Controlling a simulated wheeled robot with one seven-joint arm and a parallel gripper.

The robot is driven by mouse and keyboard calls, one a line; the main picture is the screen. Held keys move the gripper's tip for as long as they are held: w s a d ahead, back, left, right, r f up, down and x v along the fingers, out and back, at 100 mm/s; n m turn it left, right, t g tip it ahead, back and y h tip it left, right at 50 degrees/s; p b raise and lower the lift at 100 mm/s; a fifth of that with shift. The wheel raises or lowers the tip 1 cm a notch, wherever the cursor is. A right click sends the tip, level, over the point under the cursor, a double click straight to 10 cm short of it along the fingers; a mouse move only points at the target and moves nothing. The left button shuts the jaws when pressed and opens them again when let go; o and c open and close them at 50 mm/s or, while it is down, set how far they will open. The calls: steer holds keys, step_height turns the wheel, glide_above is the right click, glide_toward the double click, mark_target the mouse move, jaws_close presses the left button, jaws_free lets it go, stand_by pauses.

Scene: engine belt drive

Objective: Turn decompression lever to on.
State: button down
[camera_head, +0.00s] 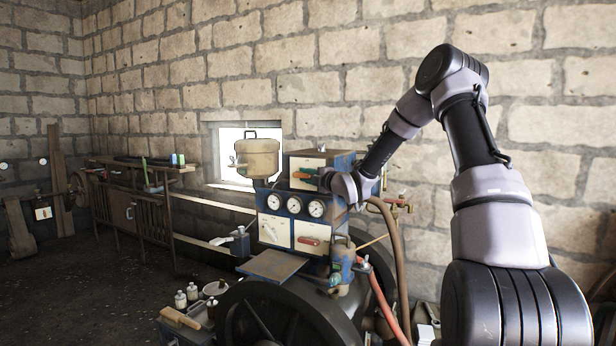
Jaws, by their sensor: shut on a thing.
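My gripper (321,179) is at the front of the upper cream-faced box, at the end of my arm coming in from the right. It is shut on a lever with an orange-red handle (302,174), whose end shows just left of it. The fingers and the rest of the lever are mostly hidden by my wrist. Another lever with a red handle (309,241) lies across the lower right cream plate. Labels are too small to read, so I cannot tell which lever is marked decompression or where "on" is.
Three round gauges (295,205) sit below the box. A cream tank (258,158) stands to its left. A dark flywheel (290,315), a blue canister (342,262) and hoses (390,240) are below. Small bottles (181,299) stand at lower left.

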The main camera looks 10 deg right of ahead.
steer(key=shift+d, duration=0.1)
stand_by(0.3)
steer(key=c, duration=0.7)
jaws_free()
steer(key=shift+c, duration=0.2)
steer(key=shift+w+r, duration=0.1)
steer(key=v, duration=1)
steer(key=shift+d+f, duration=0.25)
steer(key=shift+d, duration=0.25)
